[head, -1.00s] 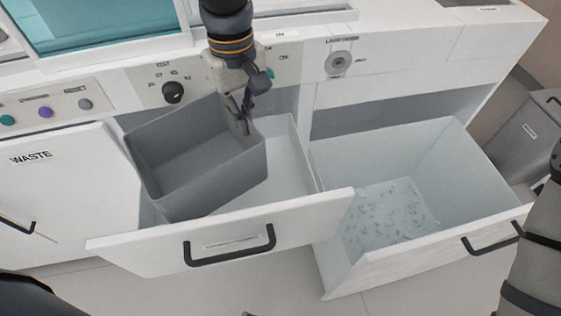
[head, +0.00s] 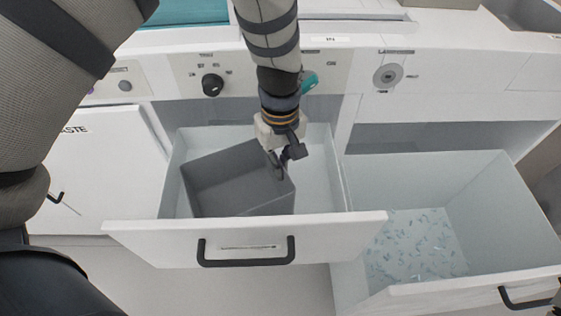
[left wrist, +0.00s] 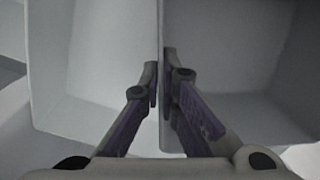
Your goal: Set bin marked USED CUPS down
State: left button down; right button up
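The grey bin (head: 225,180) is inside the open middle drawer (head: 320,185), a little skewed to its walls. No label shows on the sides of the bin in view. My left gripper (head: 278,168) reaches down onto the bin's right wall. In the left wrist view the fingers (left wrist: 160,90) are closed on either side of the bin's thin wall (left wrist: 165,120), with the inside of the bin (left wrist: 235,60) on the right. Whether the bin's base touches the drawer floor is hidden by the drawer front.
A second open drawer (head: 490,200) at the right holds many small pale pieces (head: 415,245). A door marked WASTE (head: 95,165) is at the left. The panel above has a black knob (head: 212,84) and a round lock (head: 386,75). Free drawer floor shows right of the bin.

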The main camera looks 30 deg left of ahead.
pick_arm(q)
jog(key=shift+f, duration=0.1)
jog(key=c, duration=1.8)
grip_release()
notch_tip(320, 180, up, 12)
jog(key=p, duration=0.1)
jog(key=shift+w+p, duration=0.2)
jog(key=shift+p, duration=0.15)
pick_arm(e)
jog(key=shift+w+r+t, duration=0.4)
jog(key=shift+w+r, duration=0.55)
jog(key=shift+r, duration=0.05)
pick_arm(q)
jog(key=shift+a, duration=0.2)
pick_arm(e)
jog(key=shift+a, duration=0.1)
